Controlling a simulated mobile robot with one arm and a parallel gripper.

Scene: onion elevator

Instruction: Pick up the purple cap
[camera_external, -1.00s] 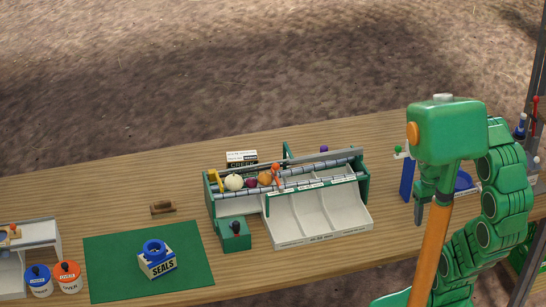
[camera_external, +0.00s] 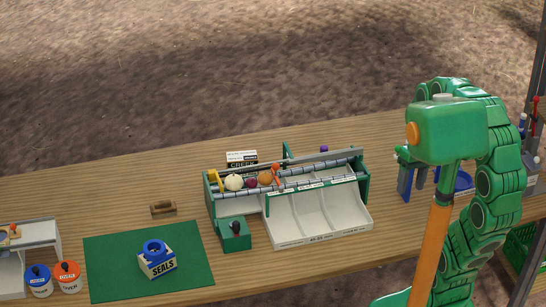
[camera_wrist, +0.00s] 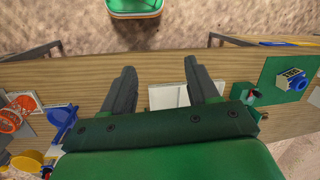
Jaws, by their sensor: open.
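The purple cap (camera_external: 323,149) is a small purple shape at the back edge of the sorting machine (camera_external: 340,228), right of its middle. Only a little of it shows. I cannot make it out in the wrist view.
A green mat (camera_external: 105,262) holds a SEALS box (camera_external: 158,268) with a blue ring. A wooden-handled tool (camera_external: 162,207) lies behind it. Blue (camera_external: 39,279) and orange (camera_external: 68,275) lidded tubs stand at left. A blue post (camera_external: 403,182) stands at right. The table's back strip is mostly clear.

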